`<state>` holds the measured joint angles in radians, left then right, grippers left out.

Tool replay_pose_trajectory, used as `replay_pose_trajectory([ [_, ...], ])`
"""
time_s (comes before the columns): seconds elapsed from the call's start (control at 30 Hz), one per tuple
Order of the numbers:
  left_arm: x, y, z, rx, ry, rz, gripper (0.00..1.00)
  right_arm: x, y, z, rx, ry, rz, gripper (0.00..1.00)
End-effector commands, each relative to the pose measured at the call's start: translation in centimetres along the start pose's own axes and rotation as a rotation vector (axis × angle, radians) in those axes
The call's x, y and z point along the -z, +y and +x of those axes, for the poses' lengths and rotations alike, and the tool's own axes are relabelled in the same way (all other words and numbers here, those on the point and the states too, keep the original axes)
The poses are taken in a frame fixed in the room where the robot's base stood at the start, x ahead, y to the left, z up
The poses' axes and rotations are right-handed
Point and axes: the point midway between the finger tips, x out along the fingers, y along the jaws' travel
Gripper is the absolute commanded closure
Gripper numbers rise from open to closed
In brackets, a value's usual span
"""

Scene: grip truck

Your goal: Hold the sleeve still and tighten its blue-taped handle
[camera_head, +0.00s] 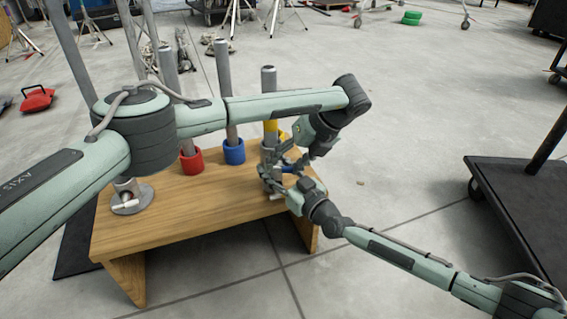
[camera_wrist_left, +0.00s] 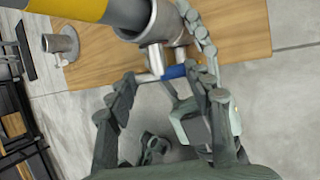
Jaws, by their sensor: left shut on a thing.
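A grey metal sleeve (camera_head: 267,156) stands around the foot of a yellow-banded pole on the wooden table; it also shows in the left wrist view (camera_wrist_left: 166,22). Its T-shaped handle with blue tape (camera_wrist_left: 174,71) sticks out from its side and also shows in the head view (camera_head: 289,182). My right gripper (camera_head: 272,178) comes from the lower right, low beside the sleeve. One of its fingers lies along the sleeve; the other is hidden in the overlap.
On the wooden table (camera_head: 190,219) stand poles in a red collar (camera_head: 191,161) and a blue collar (camera_head: 234,152), and a metal flange (camera_head: 132,200) at the left. A dark cart (camera_head: 515,195) stands at the right. The table's front left is bare.

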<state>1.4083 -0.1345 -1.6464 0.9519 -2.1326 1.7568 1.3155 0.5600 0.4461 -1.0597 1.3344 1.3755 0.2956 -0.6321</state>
Motion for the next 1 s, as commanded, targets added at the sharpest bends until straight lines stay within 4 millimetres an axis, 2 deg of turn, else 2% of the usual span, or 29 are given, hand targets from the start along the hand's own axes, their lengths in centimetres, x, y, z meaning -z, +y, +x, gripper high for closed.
replay_pose_trajectory([
  [0.5,-0.17,-0.61,0.09,-0.218,-0.005,0.087,0.78,0.06,-0.05,-0.01,0.001,0.002,-0.001,1.0],
  [1.0,-0.09,-0.39,0.15,-0.246,-0.001,0.099,0.78,0.04,-0.08,-0.01,0.001,0.001,0.0,1.0],
])
